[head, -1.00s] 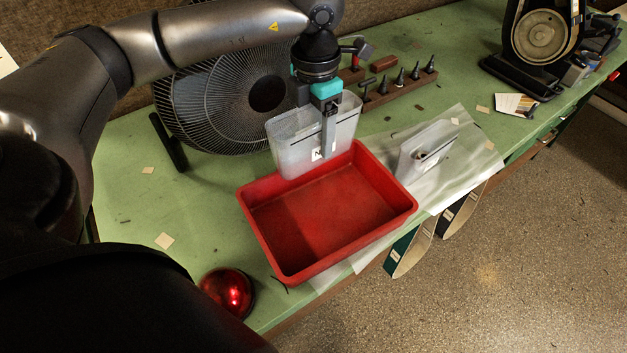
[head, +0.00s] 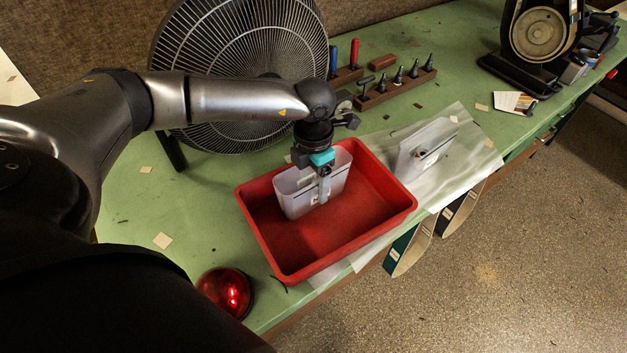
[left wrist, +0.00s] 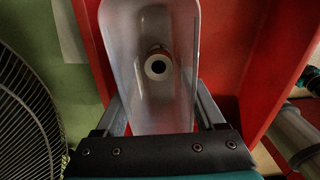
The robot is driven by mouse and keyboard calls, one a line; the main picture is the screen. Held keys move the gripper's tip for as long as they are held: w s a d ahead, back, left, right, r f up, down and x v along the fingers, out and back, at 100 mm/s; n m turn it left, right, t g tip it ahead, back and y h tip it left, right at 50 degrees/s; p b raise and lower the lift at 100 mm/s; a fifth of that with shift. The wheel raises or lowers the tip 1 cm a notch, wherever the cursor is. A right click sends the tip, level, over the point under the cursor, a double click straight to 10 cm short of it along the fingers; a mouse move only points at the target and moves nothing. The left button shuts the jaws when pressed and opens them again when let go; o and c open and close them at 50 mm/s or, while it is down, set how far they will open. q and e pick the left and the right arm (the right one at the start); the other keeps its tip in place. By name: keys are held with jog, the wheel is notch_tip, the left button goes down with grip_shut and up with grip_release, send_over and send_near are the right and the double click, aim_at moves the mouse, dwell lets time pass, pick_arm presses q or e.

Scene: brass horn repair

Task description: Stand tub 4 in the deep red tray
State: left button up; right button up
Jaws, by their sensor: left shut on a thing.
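A translucent whitish tub (head: 297,190) is inside the deep red tray (head: 390,220), toward its back left part. It looks upright; whether its base touches the tray floor I cannot tell. My left gripper (head: 323,188) is shut on the tub's wall, coming down from above. In the left wrist view the tub (left wrist: 150,25) lies between my gripper's fingers (left wrist: 160,118), with a small round pale piece with a dark hole inside it. The red tray (left wrist: 235,50) shows around it. The tub's label is mostly hidden, so its number cannot be read. My right gripper is not in view.
A second whitish tub (head: 424,146) stands on a pale sheet right of the tray. A large fan (head: 235,60) is behind, a red lamp (head: 227,291) at front left, and a rack of dark nozzles (head: 398,88) at the back. The tray's right part is empty.

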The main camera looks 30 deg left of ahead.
pick_arm(q)
jog(key=shift+f, duration=0.2)
jog(key=o, duration=1.3)
jog(key=shift+r, duration=0.1)
jog(key=shift+o, duration=0.2)
notch_tip(320, 180, up, 12)
jog(key=shift+r, duration=0.2)
